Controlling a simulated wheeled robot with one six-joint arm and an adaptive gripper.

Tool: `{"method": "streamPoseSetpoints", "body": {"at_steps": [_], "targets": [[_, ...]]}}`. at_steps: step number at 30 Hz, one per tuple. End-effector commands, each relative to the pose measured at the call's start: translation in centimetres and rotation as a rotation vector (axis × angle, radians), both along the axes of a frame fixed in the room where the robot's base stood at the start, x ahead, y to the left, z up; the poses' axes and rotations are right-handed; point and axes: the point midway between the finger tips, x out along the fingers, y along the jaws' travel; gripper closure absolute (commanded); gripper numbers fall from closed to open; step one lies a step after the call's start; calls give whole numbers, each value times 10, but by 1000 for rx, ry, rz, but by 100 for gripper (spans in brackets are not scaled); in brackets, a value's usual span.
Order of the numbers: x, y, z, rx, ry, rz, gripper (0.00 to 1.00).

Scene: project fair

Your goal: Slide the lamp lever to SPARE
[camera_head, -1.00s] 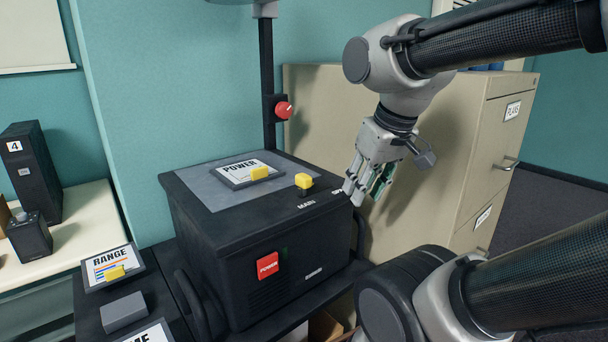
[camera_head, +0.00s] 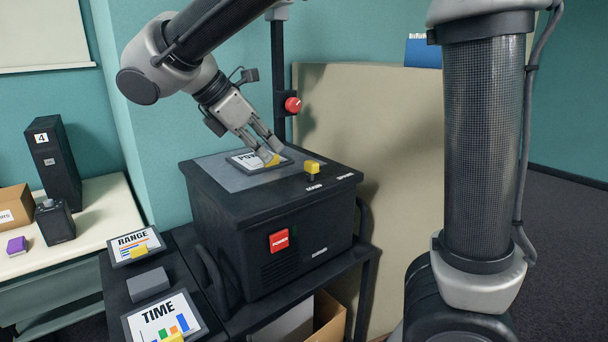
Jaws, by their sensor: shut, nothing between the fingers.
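The lamp lever is a yellow knob (camera_head: 312,167) on top of the black box (camera_head: 245,215). It stands at the left end of its marked row, by the left label, which reads as MAIN; the right label, SPARE, is small and blurred. My gripper (camera_head: 268,155) is shut and empty. It points down over the POWER plate (camera_head: 245,161), left of the lever and apart from it. Its fingertips are at or just above the plate's yellow tab (camera_head: 270,159) and partly hide it. I cannot tell whether they touch it.
A red POWER switch (camera_head: 279,240) is on the box's front. A red knob (camera_head: 293,105) sits on the dark post behind. RANGE (camera_head: 133,246) and TIME (camera_head: 165,318) plates lie at lower left. A beige cabinet (camera_head: 375,170) stands to the right. The space above the lever is clear.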

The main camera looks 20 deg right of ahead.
Motion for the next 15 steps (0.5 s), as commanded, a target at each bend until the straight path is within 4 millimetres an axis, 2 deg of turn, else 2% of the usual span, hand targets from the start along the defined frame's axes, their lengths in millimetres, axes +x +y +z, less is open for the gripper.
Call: {"method": "streamPoseSetpoints", "body": {"at_steps": [1, 3, 6, 15], "targets": [[2, 17, 0, -41, 16, 54, 100], [3, 32, 1, -82, 30, 105, 100], [4, 44, 2, -113, 41, 144, 100], [4, 46, 2, -120, 43, 153, 100]]}}
